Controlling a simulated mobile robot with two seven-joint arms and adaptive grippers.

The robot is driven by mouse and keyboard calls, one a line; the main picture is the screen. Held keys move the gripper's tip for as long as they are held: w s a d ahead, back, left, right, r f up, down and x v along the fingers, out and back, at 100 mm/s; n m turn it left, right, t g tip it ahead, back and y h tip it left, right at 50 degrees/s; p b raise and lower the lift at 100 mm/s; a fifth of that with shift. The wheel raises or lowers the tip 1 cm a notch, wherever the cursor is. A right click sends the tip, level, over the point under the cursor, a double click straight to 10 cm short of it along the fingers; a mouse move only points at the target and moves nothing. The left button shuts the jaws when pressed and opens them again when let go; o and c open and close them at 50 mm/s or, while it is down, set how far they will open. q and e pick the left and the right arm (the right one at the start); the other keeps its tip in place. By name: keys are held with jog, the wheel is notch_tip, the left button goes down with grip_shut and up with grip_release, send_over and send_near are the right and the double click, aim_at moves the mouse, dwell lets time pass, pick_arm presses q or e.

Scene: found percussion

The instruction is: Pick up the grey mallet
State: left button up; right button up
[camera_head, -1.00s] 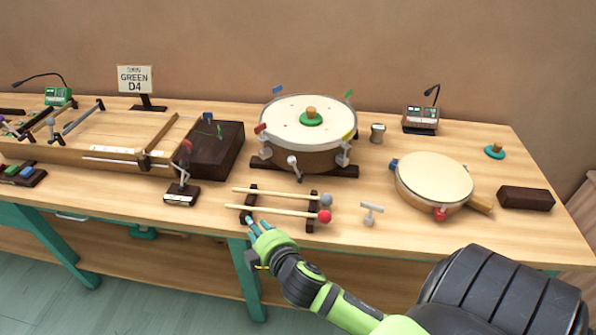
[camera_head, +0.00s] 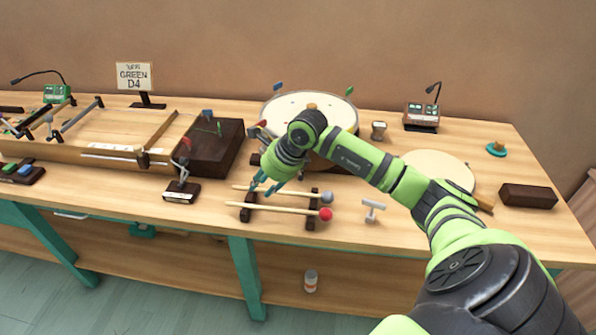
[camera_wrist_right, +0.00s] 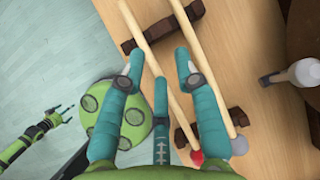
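The grey mallet, a pale wooden stick with a grey ball head (camera_head: 326,198), lies on a dark two-bar rest behind the red-headed mallet (camera_head: 325,214). My right gripper (camera_head: 263,188) is above the sticks, pointing down near the left half of the rest. In the right wrist view its teal fingers (camera_wrist_right: 160,75) are apart and nothing is held. The grey mallet's stick (camera_wrist_right: 209,83) runs by the right finger; the red mallet's stick lies between the fingers. My left gripper (camera_wrist_right: 62,112) seems to show small at the wrist view's left; its state is unclear.
A large drum (camera_head: 345,109) stands behind, partly hidden by my right arm. A small stand with a label (camera_head: 181,193) is left of the rest, and a small white T-shaped tool (camera_head: 372,209) is right of it. A frame drum (camera_head: 450,169) lies further right.

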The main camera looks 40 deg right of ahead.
aim_at(281, 192)
jog(key=shift+h, duration=0.7)
jog(key=d+f, duration=0.1)
jog(key=w+f+p, duration=0.1)
jog(key=f, duration=0.1)
jog(key=w+d+f+p, duration=0.1)
jog(key=f, duration=0.1)
jog(key=shift+w+d, duration=0.1)
jog(key=shift+d, duration=0.25)
jog(key=shift+w+f, duration=0.25)
jog(key=shift+f, duration=0.25)
grip_shut()
